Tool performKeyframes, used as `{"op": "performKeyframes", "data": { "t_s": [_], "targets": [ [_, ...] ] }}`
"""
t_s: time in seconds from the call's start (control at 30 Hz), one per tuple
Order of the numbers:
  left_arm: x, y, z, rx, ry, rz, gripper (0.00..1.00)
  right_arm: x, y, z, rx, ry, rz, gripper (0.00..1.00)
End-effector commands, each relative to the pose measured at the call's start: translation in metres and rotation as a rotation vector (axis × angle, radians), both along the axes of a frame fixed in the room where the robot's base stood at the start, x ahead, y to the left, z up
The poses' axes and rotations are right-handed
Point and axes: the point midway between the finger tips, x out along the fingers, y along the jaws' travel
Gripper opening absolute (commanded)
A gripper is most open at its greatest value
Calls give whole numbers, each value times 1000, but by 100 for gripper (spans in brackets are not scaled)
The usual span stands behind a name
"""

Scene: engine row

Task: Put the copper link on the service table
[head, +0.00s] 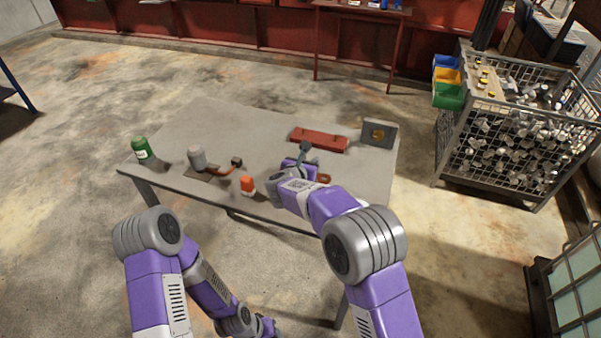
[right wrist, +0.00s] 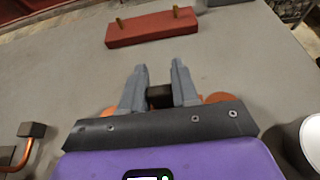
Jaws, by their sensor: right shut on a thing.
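The copper link (right wrist: 222,98) shows in the right wrist view as orange rounded ends on both sides of a dark middle block (right wrist: 160,96). My right gripper (right wrist: 160,88) is shut on this dark middle, one finger on each side. In the head view the right gripper (head: 304,160) is over the right part of a grey table (head: 225,125), and a bit of the link (head: 323,178) shows beside it. I cannot tell if the link touches the tabletop. My left arm hangs low in front of the table; its fingers are not visible.
A red-framed table (head: 350,10) stands behind; a wire cage (head: 510,140) is right.

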Motion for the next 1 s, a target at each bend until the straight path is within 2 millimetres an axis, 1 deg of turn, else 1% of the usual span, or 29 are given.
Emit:
{"op": "performKeyframes", "data": {
  "t_s": [0.07,0.2,0.33,0.63,0.8,0.83,0.9,1.0],
  "targets": [
    [0,0,-3,0,0,0,43,0,0,-8,0,-1,0,0],
    [0,0,-12,0,0,0,43,0,0,-33,-2,0,1,0],
    [0,0,-16,0,0,0,43,0,0,-48,-1,-2,0,0],
    [0,0,-16,0,0,0,43,0,0,-50,1,-4,0,0],
    [0,0,-21,0,0,0,43,0,-1,-54,1,-3,-1,0],
    [0,0,-21,0,0,0,43,0,-1,-55,1,-1,0,31],
    [0,0,-20,0,0,0,43,0,-1,-54,1,-1,0,42],
    [0,0,-20,0,0,0,43,0,-1,-54,1,-1,0,55]
  ]
}}
